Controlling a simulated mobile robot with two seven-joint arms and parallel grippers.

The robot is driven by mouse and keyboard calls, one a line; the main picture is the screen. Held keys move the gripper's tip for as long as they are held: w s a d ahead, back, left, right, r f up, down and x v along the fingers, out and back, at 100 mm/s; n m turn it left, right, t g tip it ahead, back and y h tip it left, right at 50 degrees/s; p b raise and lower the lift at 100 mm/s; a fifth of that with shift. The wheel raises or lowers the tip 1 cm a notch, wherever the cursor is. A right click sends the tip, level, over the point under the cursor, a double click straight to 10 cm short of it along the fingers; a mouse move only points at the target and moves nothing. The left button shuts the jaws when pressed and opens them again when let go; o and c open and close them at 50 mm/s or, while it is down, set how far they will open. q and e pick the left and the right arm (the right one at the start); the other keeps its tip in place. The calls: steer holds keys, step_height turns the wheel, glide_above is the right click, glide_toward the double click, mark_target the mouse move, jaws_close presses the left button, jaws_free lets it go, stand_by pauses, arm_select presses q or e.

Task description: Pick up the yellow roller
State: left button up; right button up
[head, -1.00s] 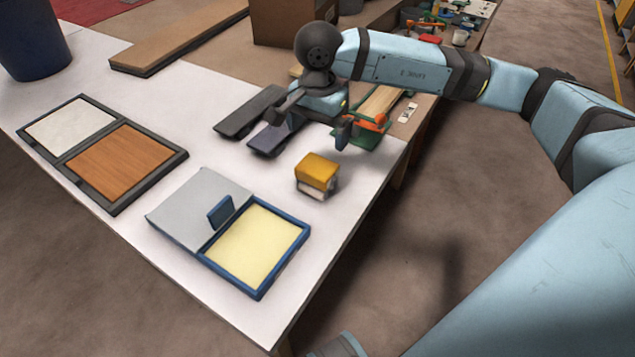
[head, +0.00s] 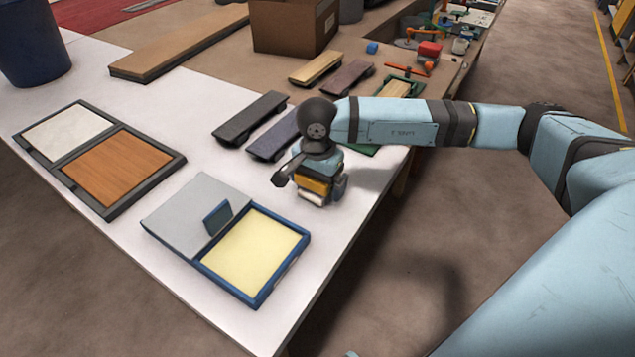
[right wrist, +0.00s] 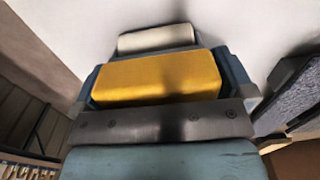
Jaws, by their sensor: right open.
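The yellow roller, a yellow block with a pale cylinder at one side, is on the white table near its right edge. In the head view the roller (head: 315,186) is partly hidden by my right gripper (head: 311,184), which is right over it. In the right wrist view the roller (right wrist: 158,75) lies between the two spread fingers of the gripper (right wrist: 165,85), one on each side. The gripper is open. I cannot tell whether the fingers touch the roller. My left gripper is not in view.
A blue-rimmed tray (head: 205,268) with a yellow pad and a grey lid lies in front. A dark frame (head: 112,212) with two panels lies to the left. Dark sanding-block-like bars (head: 250,119) lie behind the gripper. A cardboard box (head: 290,28) stands farther back.

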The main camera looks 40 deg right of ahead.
steer(key=shift+f, duration=0.2)
steer(key=c, duration=1.1)
steer(key=shift+r, duration=0.1)
step_height(320, 180, up, 20)
steer(key=p, duration=0.3)
